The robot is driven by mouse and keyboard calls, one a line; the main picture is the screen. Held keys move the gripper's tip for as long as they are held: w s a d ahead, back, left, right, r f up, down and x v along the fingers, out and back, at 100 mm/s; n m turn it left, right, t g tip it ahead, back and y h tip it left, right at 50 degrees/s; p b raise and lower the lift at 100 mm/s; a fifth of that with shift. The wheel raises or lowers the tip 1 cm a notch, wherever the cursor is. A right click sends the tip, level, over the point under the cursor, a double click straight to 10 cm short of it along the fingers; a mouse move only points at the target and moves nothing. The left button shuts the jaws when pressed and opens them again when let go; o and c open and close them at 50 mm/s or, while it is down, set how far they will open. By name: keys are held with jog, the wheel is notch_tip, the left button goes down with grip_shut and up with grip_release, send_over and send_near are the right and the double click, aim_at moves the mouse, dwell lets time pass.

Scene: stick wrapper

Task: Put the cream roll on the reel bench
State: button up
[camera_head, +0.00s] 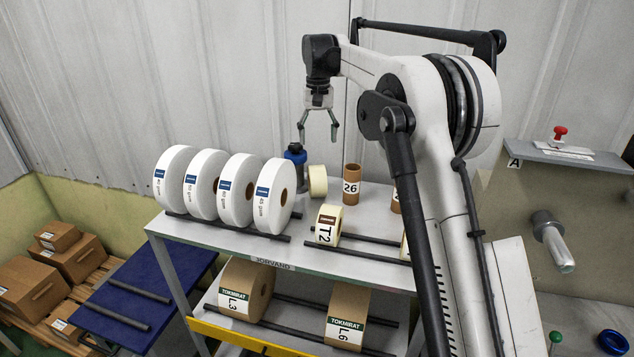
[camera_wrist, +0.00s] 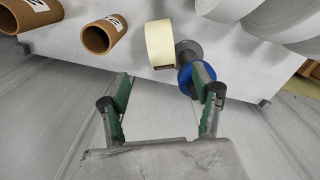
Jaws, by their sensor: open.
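A plain cream roll (camera_head: 318,181) stands on the top shelf of the rack, beside a blue-and-grey item (camera_head: 296,163). The roll also shows near the top middle of the wrist view (camera_wrist: 159,44). Another cream roll (camera_head: 326,226), labelled T2, rests on the shelf's front rods. My gripper (camera_head: 317,138) is open and empty, above and behind the plain roll; its green-padded fingers show in the wrist view (camera_wrist: 163,90). A low blue bench (camera_head: 139,291) with two dark rods stands at the left; I cannot tell whether it is the reel bench.
Several large white rolls (camera_head: 273,196) stand at the left of the top shelf (camera_head: 290,256). A brown tube (camera_head: 351,185) marked 26 stands right of the plain roll. Brown rolls L3 (camera_head: 246,290) and L6 (camera_head: 347,316) lie below. Boxes (camera_head: 70,256) fill the far left.

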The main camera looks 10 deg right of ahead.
send_over(317, 167)
jog(key=f, duration=0.6)
jog(key=shift+s, duration=0.35)
jog(key=shift+w+f+p, duration=0.2)
jog(key=shift+f+p, duration=0.2)
jog(key=shift+f, duration=0.95)
jog(key=shift+w+f+p, duration=0.15)
jog(key=shift+f+p, duration=0.25)
jog(key=shift+f, duration=0.9)
grip_shut()
jog(key=shift+r, duration=0.1)
